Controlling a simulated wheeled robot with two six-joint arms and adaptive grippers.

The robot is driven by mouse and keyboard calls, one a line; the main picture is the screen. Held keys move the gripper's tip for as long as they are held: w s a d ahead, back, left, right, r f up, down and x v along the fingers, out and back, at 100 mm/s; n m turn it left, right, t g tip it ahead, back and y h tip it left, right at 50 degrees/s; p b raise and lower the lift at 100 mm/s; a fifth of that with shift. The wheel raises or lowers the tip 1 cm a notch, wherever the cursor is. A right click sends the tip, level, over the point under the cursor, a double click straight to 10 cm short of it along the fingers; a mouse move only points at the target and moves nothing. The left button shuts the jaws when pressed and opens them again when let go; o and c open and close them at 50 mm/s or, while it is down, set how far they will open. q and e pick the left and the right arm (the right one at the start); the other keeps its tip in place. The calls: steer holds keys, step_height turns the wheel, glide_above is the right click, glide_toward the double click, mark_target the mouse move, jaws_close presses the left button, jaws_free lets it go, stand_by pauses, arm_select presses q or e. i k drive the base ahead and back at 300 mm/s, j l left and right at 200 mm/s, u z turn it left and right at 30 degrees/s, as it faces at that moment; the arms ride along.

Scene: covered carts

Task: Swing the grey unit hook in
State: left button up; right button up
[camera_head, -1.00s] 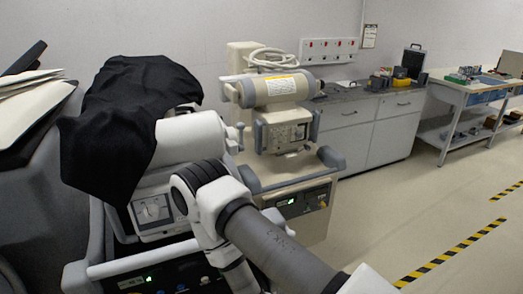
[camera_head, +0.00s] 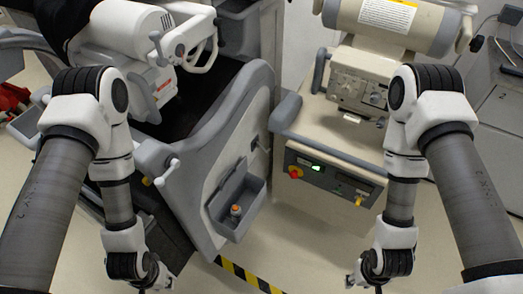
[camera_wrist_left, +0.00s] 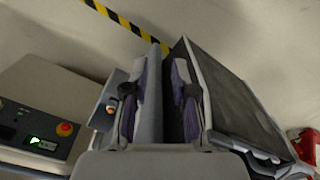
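The grey unit (camera_head: 215,130) stands left of centre in the head view, with a black cover on part of its top. A pale lever with a ball end (camera_head: 166,172) sticks out from its near corner, and a white looped handle (camera_head: 200,48) is above. I cannot tell which part is the hook. My left gripper (camera_head: 152,284) hangs low in front of the unit; in the left wrist view (camera_wrist_left: 160,80) its fingers are apart, with a grey panel edge visible between them. My right gripper (camera_head: 364,284) is low at the bottom edge, its fingers mostly hidden.
A beige unit (camera_head: 340,140) with a red knob and green display stands to the right. A small grey side bin (camera_head: 228,228) holds an orange-topped item. Striped floor tape (camera_head: 240,276) runs below. Some floor is clear between my forearms. Red objects (camera_head: 12,98) lie far left.

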mark_target(267, 152)
steer(key=i+l+u, duration=0.1)
steer(key=l+u, duration=0.2)
steer(key=l, duration=0.75)
steer(key=l+u, duration=0.25)
steer(key=l, duration=0.75)
steer(key=k+l+u, duration=0.1)
steer(key=l+u, duration=0.2)
steer(key=l, duration=0.75)
